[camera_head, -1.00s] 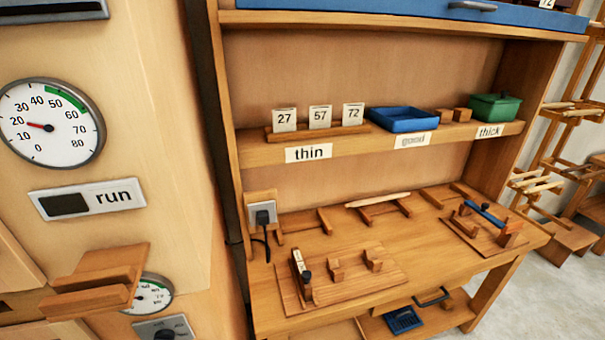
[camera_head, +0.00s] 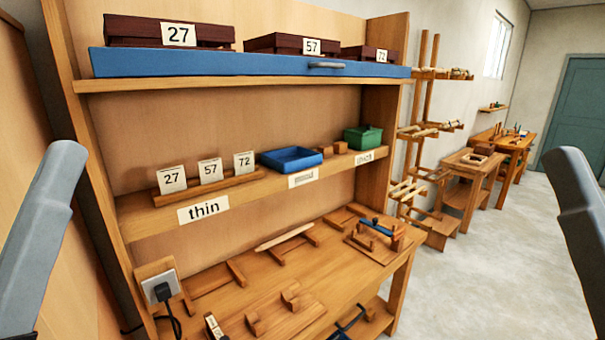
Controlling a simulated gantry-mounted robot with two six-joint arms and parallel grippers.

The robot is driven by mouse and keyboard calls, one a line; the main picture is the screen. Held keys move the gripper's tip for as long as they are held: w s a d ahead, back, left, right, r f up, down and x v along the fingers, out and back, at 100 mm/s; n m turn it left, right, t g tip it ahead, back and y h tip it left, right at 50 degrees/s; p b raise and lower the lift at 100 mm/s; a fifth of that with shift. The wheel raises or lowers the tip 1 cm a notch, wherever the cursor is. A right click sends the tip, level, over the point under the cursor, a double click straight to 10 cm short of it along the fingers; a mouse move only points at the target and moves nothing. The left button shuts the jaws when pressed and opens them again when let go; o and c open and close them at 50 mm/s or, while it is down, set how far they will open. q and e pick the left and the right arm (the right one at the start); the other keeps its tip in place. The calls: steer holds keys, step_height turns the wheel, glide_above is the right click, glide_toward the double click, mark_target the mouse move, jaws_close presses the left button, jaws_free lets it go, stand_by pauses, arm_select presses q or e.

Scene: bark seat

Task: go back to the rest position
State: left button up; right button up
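A grey part of my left arm (camera_head: 32,245) shows at the left edge, raised in front of the wooden side wall. A grey part of my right arm (camera_head: 583,215) shows at the right edge, in front of the floor. Both parts appear clear of the furniture. The fingers of both grippers are out of view, so I cannot see whether they hold anything.
A wooden bench (camera_head: 245,290) with small wooden fixtures stands ahead. Its shelf holds number cards (camera_head: 210,171), a blue tray (camera_head: 291,159) and a green box (camera_head: 363,138). Wooden racks (camera_head: 420,130) stand behind it. Open floor (camera_head: 480,270) lies to the right.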

step_height(320, 180, up, 33)
steer(key=p, duration=3)
steer(key=shift+r, duration=0.2)
